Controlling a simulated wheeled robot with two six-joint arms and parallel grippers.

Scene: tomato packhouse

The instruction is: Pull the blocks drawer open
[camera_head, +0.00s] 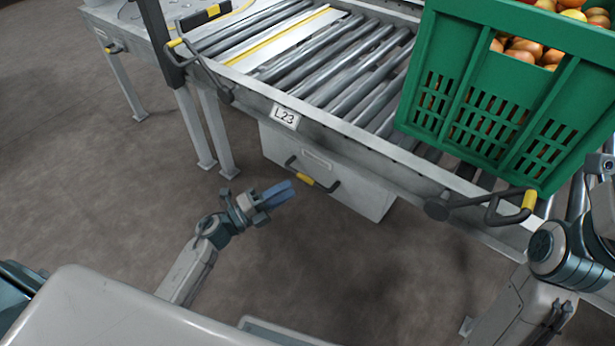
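The drawer (352,194) is a pale grey box front hung under the roller conveyor, with a small label strip on it. It looks closed. Its dark bar handle has a yellow middle grip (305,180). My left gripper (281,194), with blue fingers, is just left of the handle in the picture and points toward it. A small gap shows between the fingertips and the handle. The fingers look close together from this angle, so their opening is unclear. My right arm (556,250) is at the right edge; its fingers cannot be made out.
The roller conveyor (335,75) carries an "L23" tag (285,116) on its side rail. A green crate (425,75) of tomatoes stands on it at the right. Dark brackets with yellow grips (529,200) stick out from the rail. The floor (330,270) before the drawer is clear.

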